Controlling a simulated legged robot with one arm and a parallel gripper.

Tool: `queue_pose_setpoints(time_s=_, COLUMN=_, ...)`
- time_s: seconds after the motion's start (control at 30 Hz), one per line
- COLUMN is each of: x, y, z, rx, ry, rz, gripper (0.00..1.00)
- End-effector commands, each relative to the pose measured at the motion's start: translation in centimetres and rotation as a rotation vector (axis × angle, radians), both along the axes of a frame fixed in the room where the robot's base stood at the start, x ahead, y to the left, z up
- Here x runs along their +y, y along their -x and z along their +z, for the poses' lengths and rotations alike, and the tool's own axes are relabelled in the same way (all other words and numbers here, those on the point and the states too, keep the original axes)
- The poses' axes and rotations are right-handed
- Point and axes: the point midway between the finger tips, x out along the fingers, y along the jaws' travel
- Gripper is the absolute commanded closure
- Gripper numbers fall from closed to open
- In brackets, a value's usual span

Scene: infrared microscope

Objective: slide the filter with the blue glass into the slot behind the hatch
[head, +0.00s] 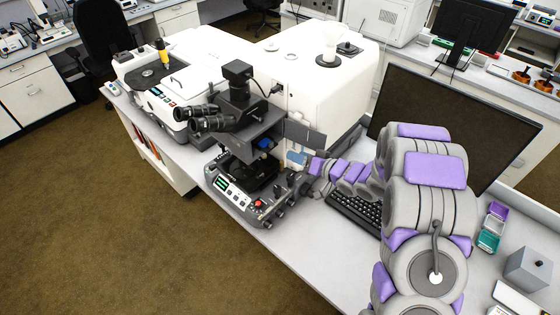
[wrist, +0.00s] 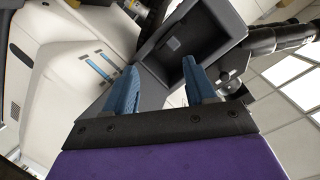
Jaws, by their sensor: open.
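The infrared microscope (head: 240,140) stands on the bench with its dark grey housing facing me. A grey flap (head: 303,135), which looks like the open hatch, sticks out to the right of the housing. A small blue patch (head: 265,144) shows in the housing; I cannot tell if it is the filter's blue glass. My gripper (head: 297,158) is just right of the housing, below the flap. In the wrist view my gripper (wrist: 160,66) has its two blue fingers apart, with nothing seen between them. Beyond them is a dark grey housing part with a recess (wrist: 207,40).
The black eyepieces (head: 205,118) jut out left of the housing. The control base (head: 240,190) with knobs lies below. A keyboard (head: 355,212) and dark monitor (head: 450,130) stand close to my arm. Small purple and teal boxes (head: 490,235) lie at the right.

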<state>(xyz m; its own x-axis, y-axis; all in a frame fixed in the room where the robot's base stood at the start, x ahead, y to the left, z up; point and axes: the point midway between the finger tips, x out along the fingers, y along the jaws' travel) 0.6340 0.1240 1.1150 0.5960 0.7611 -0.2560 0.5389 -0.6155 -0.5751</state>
Motion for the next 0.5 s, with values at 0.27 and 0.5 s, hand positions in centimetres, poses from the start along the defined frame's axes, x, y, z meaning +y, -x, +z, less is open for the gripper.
queue_pose_setpoints(time_s=0.27, x=-3.0, y=2.7, z=-2.4, rx=0.37, ry=-0.486, rz=-0.108, gripper=0.72)
queue_pose_setpoints(time_s=0.5, x=-3.8, y=4.3, z=-2.2, rx=0.56, ry=-0.726, rz=-0.117, gripper=0.95)
